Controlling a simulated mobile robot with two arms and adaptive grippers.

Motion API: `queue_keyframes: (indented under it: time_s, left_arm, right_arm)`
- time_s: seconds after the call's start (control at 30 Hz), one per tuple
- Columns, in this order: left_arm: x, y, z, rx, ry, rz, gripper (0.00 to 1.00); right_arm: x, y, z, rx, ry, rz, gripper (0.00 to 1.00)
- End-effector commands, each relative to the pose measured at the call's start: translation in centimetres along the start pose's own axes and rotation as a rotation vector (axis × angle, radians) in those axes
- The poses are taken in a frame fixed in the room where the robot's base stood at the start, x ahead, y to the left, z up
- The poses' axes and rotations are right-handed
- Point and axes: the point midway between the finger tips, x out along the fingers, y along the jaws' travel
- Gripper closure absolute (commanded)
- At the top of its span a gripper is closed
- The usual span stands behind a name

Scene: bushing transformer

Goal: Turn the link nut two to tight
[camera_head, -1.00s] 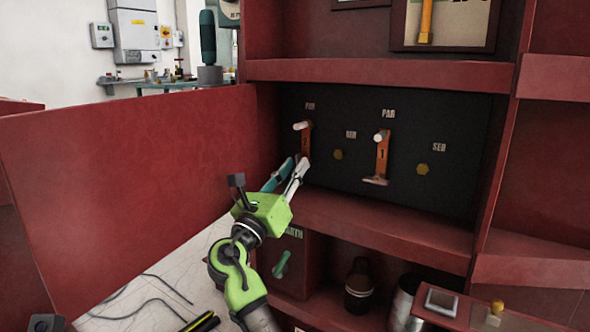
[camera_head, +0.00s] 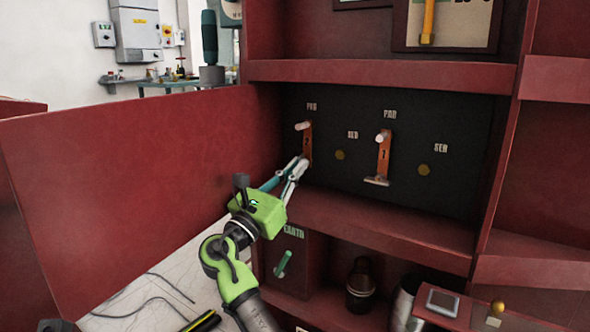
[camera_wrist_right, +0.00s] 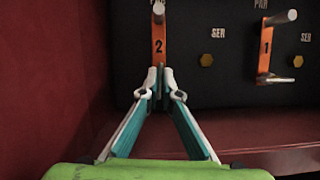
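The orange link marked 2 (camera_head: 308,142) hangs upright below a white peg (camera_head: 302,126) on the black panel. It also shows in the right wrist view (camera_wrist_right: 158,46). My right gripper (camera_head: 300,162) is at the link's lower end; in the right wrist view its fingertips (camera_wrist_right: 159,75) are drawn close together there, with a narrow gap between them. They appear shut on link nut two, which the fingertips hide almost entirely, so I cannot see how it is turned. My left gripper is not in view.
The orange link marked 1 (camera_head: 384,152), with a silver bar-shaped nut (camera_head: 376,181) at its foot, is to the right. Brass hex bolts (camera_head: 340,155) sit on the panel. A red side wall (camera_head: 140,190) is close on the left, and a red shelf (camera_head: 380,225) lies below.

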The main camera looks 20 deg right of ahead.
Motion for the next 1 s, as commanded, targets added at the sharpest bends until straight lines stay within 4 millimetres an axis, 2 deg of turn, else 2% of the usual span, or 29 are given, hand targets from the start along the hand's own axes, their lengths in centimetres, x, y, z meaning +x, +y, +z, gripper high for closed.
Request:
queue_keyframes:
  time_s: [0.07, 0.13, 0.17, 0.57, 1.0]
  left_arm:
    - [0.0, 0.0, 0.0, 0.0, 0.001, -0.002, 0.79]
    - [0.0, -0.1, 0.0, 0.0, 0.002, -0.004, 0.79]
    - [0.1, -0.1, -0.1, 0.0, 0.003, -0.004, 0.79]
    - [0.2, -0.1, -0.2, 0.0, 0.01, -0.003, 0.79]
    - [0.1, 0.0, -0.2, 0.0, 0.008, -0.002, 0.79]
  right_arm:
    - [0.0, 0.0, -0.1, -0.002, 0.0, 0.0, 1.0]
    - [0.0, 0.0, -0.1, -0.002, 0.0, 0.0, 0.83]
    - [0.0, 0.0, -0.1, -0.002, 0.0, 0.0, 0.79]
    - [0.2, 0.0, 0.5, -0.001, -0.001, 0.0, 0.79]
    - [3.1, 0.6, 7.5, 0.001, 0.0, 0.0, 0.79]
